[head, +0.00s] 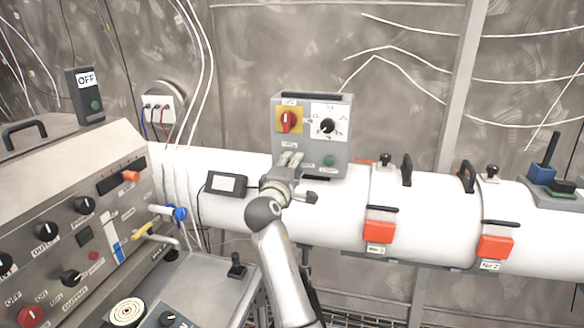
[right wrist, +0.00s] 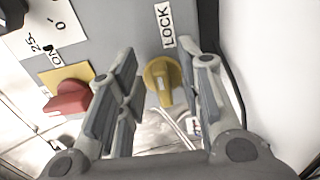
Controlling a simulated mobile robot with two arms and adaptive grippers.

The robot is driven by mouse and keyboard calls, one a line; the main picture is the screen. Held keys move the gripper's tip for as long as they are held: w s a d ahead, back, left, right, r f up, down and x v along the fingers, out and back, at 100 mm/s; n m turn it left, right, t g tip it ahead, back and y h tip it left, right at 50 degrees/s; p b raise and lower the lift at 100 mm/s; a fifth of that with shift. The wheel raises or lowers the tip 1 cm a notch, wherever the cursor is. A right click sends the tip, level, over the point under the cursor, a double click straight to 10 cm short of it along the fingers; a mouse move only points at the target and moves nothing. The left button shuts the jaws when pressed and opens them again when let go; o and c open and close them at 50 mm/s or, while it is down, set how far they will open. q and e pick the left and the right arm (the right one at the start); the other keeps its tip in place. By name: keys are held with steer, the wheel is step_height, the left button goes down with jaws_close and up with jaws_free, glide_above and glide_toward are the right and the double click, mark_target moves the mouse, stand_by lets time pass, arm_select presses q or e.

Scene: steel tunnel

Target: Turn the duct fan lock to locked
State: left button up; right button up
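The duct fan control box (head: 312,98) is mounted on the white duct. In the right wrist view the lock is a yellow knob (right wrist: 158,80) beside a white LOCK label (right wrist: 167,25). A pale mark on the knob points toward the bottom of the picture, away from the label. My right gripper (right wrist: 168,66) is open, with one finger on each side of the knob; I cannot tell whether they touch it. In the head view my right gripper (head: 290,159) is at the box's lower left and the knob cannot be made out. My left gripper is not in view.
The box also carries a red switch (head: 289,120) on a yellow plate, a black dial (head: 327,126) and a green button (head: 329,160). A small display (head: 227,184) sits on the duct to the left. Red-latched clamps (head: 379,231) are to the right. A console (head: 70,200) fills the left.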

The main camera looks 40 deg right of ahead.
steer(key=v, duration=0.7)
steer(key=shift+s+a, duration=0.2)
steer(key=shift+f, duration=0.1)
